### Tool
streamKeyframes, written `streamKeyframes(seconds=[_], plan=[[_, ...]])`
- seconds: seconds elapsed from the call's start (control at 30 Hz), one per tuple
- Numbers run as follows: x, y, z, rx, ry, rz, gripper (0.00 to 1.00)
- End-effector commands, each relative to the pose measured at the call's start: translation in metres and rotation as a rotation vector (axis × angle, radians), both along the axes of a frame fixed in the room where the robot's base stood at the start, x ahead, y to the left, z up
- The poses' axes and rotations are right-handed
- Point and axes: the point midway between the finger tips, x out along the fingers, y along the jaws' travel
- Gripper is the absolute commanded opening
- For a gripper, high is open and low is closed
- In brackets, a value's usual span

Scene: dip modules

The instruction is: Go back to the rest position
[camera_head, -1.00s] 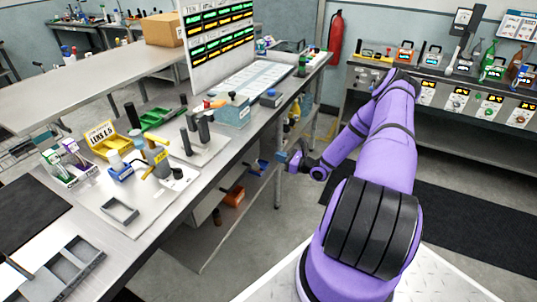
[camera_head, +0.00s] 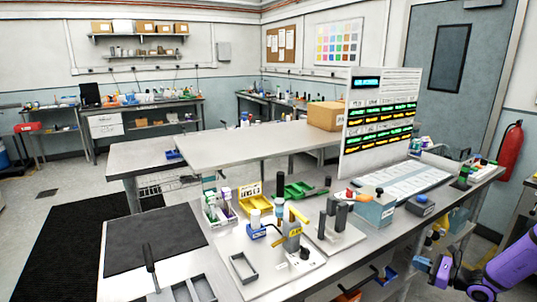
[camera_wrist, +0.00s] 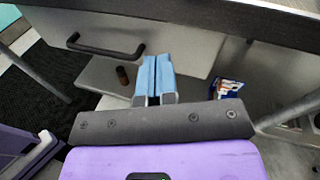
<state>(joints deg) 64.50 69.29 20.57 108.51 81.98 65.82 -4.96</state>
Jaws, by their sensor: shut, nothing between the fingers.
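My gripper (camera_head: 422,263) is at the lower right of the head view, in front of the workbench edge, at the end of my purple arm. In the wrist view its two blue fingers (camera_wrist: 155,72) lie side by side, shut with nothing between them. The fingers point toward the space under the bench, near a grey drawer front with a dark handle (camera_wrist: 104,46). They look clear of the drawer, though the exact distance is hard to tell.
The workbench (camera_head: 205,262) holds a yellow bin (camera_head: 252,197), a grey fixture (camera_head: 337,217) and a tall display board (camera_head: 380,125). A red extinguisher (camera_head: 510,143) hangs at right.

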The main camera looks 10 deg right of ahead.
Motion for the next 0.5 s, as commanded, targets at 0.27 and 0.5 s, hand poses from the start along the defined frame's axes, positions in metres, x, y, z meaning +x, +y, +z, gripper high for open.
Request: streamKeyframes(seconds=[0.27, 0.5], plan=[[0.007, 0.052, 0.085, -0.243, -0.025, 0.296, 0.00], [0.000, 0.099, 0.149, -0.449, -0.052, 0.527, 0.00]])
